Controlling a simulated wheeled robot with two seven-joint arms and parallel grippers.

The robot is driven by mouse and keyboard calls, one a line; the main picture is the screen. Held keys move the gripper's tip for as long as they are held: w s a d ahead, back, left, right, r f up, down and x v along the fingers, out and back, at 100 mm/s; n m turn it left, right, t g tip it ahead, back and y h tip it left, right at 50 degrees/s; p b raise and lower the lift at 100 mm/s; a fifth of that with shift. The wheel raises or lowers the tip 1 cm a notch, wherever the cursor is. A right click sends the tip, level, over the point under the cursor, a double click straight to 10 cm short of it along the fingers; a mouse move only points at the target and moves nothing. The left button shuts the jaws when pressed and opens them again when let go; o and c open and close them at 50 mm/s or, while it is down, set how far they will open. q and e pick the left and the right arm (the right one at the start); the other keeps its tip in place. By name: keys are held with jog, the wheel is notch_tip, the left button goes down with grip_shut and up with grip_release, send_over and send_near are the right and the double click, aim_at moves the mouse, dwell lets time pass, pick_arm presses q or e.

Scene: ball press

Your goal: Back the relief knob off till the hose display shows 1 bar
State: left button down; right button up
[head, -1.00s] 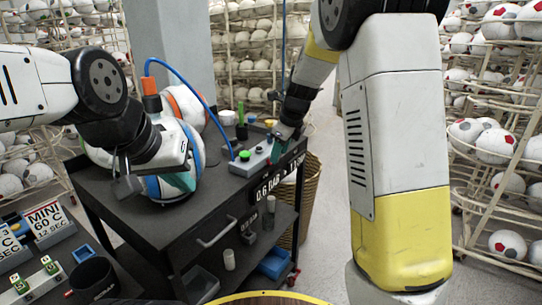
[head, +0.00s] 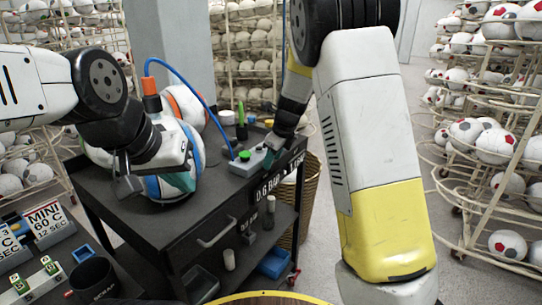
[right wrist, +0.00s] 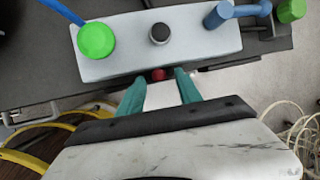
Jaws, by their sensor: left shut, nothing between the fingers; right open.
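A pale grey control box (head: 240,165) sits on the black cart's top, with a green button (head: 245,155) and a blue hose (head: 205,100) running to it. In the right wrist view the box (right wrist: 185,55) carries the green button (right wrist: 97,40), a black knob (right wrist: 159,33) and a small red knob (right wrist: 158,74) on its near side. My right gripper (right wrist: 160,80) is open, its teal fingers either side of the red knob; contact is unclear. The display (head: 270,185) on the cart edge is partly hidden and seems to read 0.6 BAR. My left gripper (head: 180,180) is shut beside the ball (head: 165,188).
The hose's other end meets an orange fitting (head: 152,103) above the ball. A wicker basket (head: 312,185) stands right of the cart, and ball racks (head: 495,150) stand further right. The cart top's front (head: 190,220) is clear.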

grip_shut()
jog(key=shift+s+a+n+t+h, duration=0.15)
jog(key=shift+t+h, duration=0.2)
jog(key=shift+t, duration=0.2)
jog(key=shift+s+a+n+t+h, duration=0.15)
jog(key=shift+t+h, duration=0.2)
jog(key=shift+t, duration=0.2)
jog(key=shift+w+d, duration=0.1)
jog(key=shift+d, duration=0.05)
grip_release()
